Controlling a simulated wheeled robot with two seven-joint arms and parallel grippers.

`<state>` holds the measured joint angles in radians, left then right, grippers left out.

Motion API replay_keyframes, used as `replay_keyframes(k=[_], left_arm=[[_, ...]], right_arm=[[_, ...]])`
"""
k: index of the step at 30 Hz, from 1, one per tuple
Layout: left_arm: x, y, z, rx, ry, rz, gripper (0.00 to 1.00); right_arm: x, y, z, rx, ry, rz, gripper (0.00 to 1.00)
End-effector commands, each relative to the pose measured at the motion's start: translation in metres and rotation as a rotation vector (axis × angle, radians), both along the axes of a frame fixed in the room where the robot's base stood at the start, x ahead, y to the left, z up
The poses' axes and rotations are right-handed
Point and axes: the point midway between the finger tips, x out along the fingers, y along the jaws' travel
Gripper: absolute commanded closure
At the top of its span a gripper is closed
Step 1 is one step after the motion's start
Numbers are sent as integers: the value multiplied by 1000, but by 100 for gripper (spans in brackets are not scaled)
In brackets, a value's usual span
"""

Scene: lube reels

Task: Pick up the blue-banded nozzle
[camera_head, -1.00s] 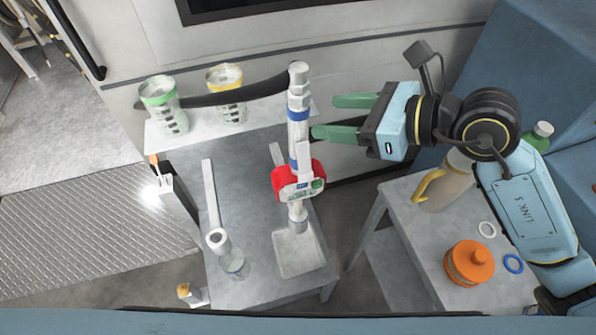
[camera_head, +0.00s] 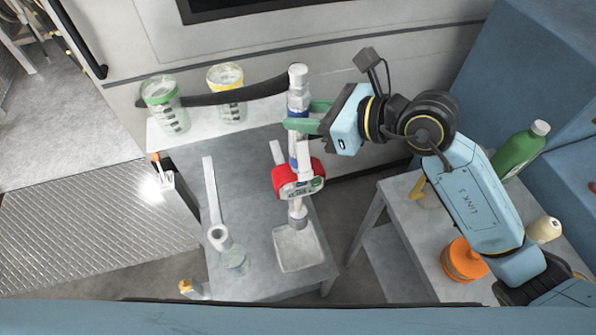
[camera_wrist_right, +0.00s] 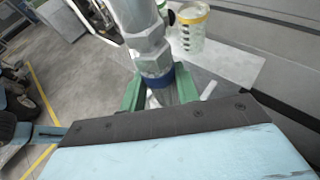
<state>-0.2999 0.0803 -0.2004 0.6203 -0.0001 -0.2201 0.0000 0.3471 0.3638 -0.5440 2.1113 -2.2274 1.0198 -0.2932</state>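The blue-banded nozzle (camera_head: 298,102) stands upright in a hose-reel assembly with a red-rimmed meter (camera_head: 298,179) below it. Its metal body and blue band also show in the wrist view (camera_wrist_right: 158,80). My right gripper (camera_head: 311,115) has come in from the right. Its green fingers lie on either side of the nozzle around the blue band, one finger crossing in front of it in the head view. In the wrist view the fingers sit close along both sides of the band; I cannot tell whether they press on it. My left gripper is not in view.
A green-banded jar (camera_head: 164,104) and a yellow-banded jar (camera_head: 227,92) stand on the shelf behind. On the right-hand table are an orange container (camera_head: 461,262), a green bottle (camera_head: 518,151) and a cream bottle (camera_head: 543,230). A shallow tray (camera_head: 301,268) lies below the nozzle.

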Motion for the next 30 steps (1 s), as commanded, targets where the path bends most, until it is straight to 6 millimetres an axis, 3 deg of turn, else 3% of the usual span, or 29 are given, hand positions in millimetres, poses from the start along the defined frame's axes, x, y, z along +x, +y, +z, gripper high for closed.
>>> replay_keyframes(k=[1, 7, 22, 26, 30], left_arm=[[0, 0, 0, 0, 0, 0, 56], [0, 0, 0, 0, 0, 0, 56], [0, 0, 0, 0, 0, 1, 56], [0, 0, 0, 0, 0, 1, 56], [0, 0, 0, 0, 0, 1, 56]], right_arm=[[0, 0, 0, 0, 0, 0, 76], [0, 0, 0, 0, 1, 0, 100], [0, 0, 5, 4, -5, 0, 100], [1, 0, 20, 5, -9, 1, 100], [1, 0, 47, 5, -11, 2, 100]])
